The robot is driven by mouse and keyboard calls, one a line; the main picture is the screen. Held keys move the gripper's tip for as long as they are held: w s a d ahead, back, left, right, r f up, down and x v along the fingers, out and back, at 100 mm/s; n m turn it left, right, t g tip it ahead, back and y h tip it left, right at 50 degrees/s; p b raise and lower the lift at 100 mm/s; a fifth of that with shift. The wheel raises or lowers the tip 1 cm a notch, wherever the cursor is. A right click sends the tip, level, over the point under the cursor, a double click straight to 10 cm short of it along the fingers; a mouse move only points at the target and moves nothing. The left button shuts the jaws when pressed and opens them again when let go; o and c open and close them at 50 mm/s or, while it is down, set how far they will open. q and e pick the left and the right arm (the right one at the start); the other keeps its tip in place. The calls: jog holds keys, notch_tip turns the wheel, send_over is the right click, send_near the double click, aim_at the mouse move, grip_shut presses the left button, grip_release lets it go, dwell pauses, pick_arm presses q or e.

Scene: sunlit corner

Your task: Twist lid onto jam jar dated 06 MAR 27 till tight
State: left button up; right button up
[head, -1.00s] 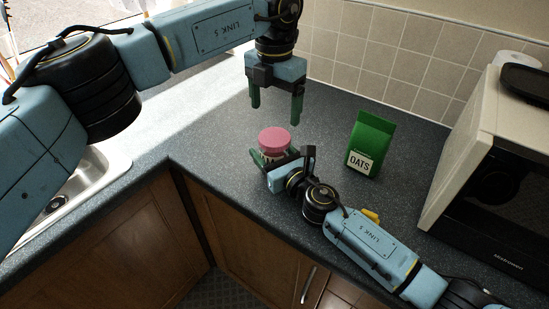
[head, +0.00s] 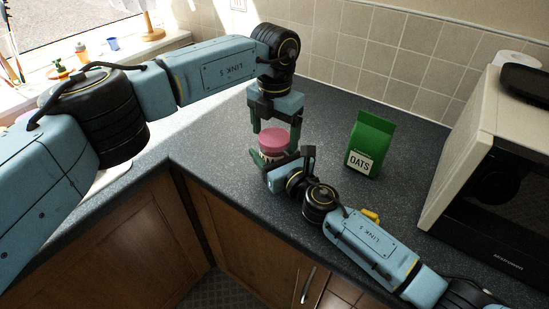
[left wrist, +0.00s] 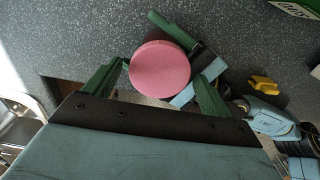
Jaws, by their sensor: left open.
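The jam jar (head: 265,158) stands on the counter with a pink lid (head: 275,141) on top; the lid also shows as a pink disc in the left wrist view (left wrist: 160,68). Only a strip of the jar's label shows, and no date can be read. Whether the lid is tight cannot be seen. My left gripper (head: 276,136) points down from above, open, with its green fingers on either side of the lid. My right gripper (head: 272,165) comes in low from the right, with its fingers around the jar's body; the far contact is partly hidden.
A green oats bag (head: 371,143) stands right of the jar. A small yellow thing (head: 370,215) lies beside my right arm. A microwave (head: 480,170) takes the right side. The counter's front edge (head: 225,190) is close to the jar. The counter behind is clear.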

pick_arm(q)
jog(key=shift+f, duration=0.5)
jog(key=c, duration=1)
jog(key=o, duration=1.2)
jog(key=shift+c, duration=0.2)
jog(key=shift+r, duration=0.15)
notch_tip(320, 180, up, 12)
